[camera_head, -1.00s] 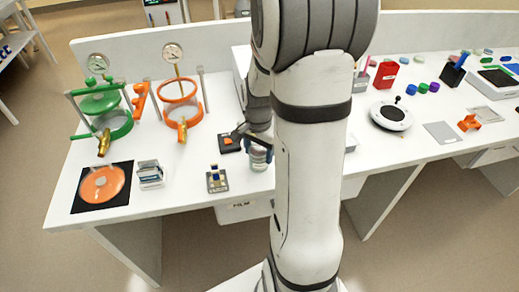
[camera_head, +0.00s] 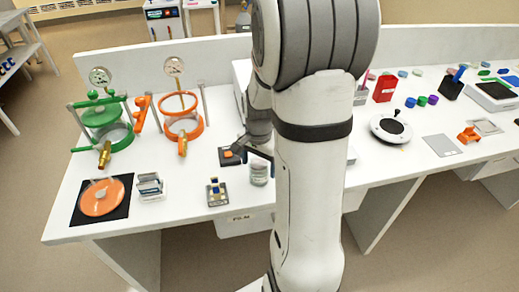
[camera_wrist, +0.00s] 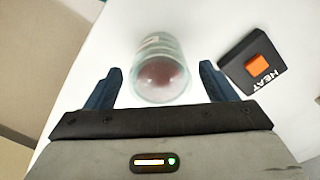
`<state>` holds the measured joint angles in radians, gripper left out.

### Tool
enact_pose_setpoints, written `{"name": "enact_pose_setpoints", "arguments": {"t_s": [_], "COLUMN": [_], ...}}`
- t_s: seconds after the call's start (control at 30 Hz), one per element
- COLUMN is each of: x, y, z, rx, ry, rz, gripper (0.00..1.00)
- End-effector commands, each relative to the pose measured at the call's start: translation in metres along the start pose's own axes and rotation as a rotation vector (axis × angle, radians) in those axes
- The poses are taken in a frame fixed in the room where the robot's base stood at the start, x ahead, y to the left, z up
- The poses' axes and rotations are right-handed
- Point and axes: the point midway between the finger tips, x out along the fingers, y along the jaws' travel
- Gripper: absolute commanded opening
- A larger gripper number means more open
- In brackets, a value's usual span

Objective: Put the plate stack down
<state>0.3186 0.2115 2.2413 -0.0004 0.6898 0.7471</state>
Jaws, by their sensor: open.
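The plate stack (camera_head: 259,173), a short clear cylinder, stands upright on the white bench (camera_head: 175,220) near its front edge. In the wrist view the stack (camera_wrist: 160,72) shows from above, with a pinkish-brown middle. My gripper (camera_head: 258,152) is open at the stack's upper end, partly hidden by my arm in the head view. In the wrist view its two dark blue fingers (camera_wrist: 158,82) lie to either side of the stack, with a visible gap on each side.
A black heat pad (camera_head: 229,157) with an orange button is close to the stack. A small block holder (camera_head: 217,192) stands to its left. Further left are a glass rack (camera_head: 150,187), an orange disc (camera_head: 101,197) on a black mat, and green and orange ring stands.

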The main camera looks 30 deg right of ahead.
Motion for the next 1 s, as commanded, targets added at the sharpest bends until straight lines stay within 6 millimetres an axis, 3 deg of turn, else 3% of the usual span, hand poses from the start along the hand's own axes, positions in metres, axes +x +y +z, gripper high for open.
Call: {"name": "enact_pose_setpoints", "arguments": {"t_s": [0.4, 0.67, 0.77, 1.0], "x": [-0.086, -0.114, -0.122, -0.141], "y": [0.0, 0.001, 0.001, 0.019], "z": [-0.001, 0.002, 0.017, 0.098], "rx": [0.001, -0.01, -0.088, -0.557], "ry": [0.005, 0.003, 0.02, 0.121], "rz": [-0.005, -0.003, -0.018, -0.089], "gripper": [0.78, 0.78, 0.78, 0.78]}}
